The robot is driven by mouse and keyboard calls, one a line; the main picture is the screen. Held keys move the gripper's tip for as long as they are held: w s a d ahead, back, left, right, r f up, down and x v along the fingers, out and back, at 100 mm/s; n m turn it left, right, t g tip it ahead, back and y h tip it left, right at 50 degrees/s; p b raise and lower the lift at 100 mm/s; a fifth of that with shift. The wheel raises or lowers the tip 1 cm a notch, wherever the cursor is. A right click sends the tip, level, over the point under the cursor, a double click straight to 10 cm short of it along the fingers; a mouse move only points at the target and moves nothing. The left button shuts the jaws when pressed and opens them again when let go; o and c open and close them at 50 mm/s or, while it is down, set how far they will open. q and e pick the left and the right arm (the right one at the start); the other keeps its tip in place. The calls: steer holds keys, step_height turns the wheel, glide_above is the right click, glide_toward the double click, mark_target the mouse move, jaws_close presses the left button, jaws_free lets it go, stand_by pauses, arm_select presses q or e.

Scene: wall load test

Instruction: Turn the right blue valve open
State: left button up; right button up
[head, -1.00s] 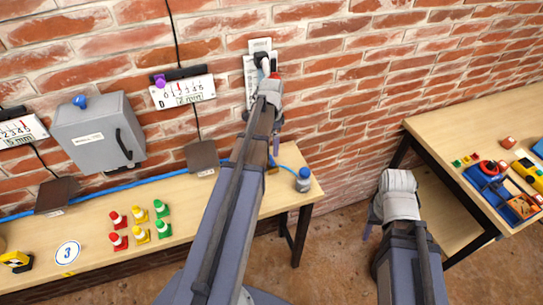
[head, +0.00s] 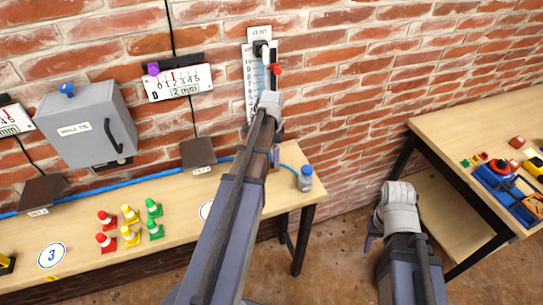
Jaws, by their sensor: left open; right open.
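A blue knob (head: 67,89) sits on top of a grey wall cabinet (head: 88,125) at the left. My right gripper (head: 371,238) is open and empty, low between the two benches.
The tall scale (head: 250,84) carries a red knob (head: 276,69). A ruler plate (head: 178,83) with a purple knob hangs left of it. The left bench holds several cones (head: 130,236) and a blue-capped bottle (head: 305,179). The right bench (head: 450,125) carries tools. Floor shows between them.

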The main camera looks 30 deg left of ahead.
arm_select(q)
steer(key=shift+c, duration=0.2)
steer(key=c, duration=1.3)
steer(key=shift+n, duration=0.4)
steer(key=n, duration=0.8)
steer(key=shift+n, duration=0.3)
steer(key=n, duration=0.4)
steer(key=shift+n, duration=2.5)
